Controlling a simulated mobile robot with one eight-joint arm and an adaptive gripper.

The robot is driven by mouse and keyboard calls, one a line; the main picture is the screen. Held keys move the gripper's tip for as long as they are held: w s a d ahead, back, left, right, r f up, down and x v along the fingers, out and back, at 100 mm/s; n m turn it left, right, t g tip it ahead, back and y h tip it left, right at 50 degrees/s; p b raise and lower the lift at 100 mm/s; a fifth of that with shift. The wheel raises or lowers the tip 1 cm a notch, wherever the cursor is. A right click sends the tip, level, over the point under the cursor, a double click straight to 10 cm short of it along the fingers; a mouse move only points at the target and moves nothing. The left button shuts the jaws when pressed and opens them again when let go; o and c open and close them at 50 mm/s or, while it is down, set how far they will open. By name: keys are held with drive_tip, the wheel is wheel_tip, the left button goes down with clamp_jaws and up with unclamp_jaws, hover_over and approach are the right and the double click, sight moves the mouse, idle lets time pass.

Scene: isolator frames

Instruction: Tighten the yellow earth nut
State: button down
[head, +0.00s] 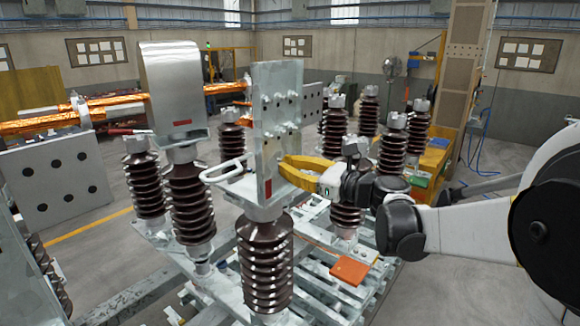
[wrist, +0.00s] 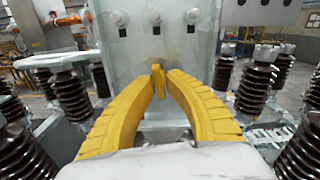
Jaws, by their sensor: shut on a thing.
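The yellow earth nut (wrist: 158,80) shows in the wrist view as a small upright yellow piece low on the face of the grey upright plate (wrist: 135,55). My gripper (wrist: 160,92) has its two curved yellow fingers closing from both sides around the nut, with the tips against it. In the head view my gripper (head: 284,168) reaches from the right to the lower part of the plate (head: 262,130). The nut cannot be made out in the head view, as the plate edge and the fingers hide it.
Bolts (wrist: 157,20) stick out of the plate above my fingers. A ribbed brown insulator (head: 265,262) stands under the plate, and other insulators (head: 186,200) stand close on both sides. A white bar handle (head: 224,170) juts out left. Open floor (head: 480,285) lies right.

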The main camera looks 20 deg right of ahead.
drive_tip(key=c, duration=1.4)
unclamp_jaws()
drive_tip(key=v, duration=1.2)
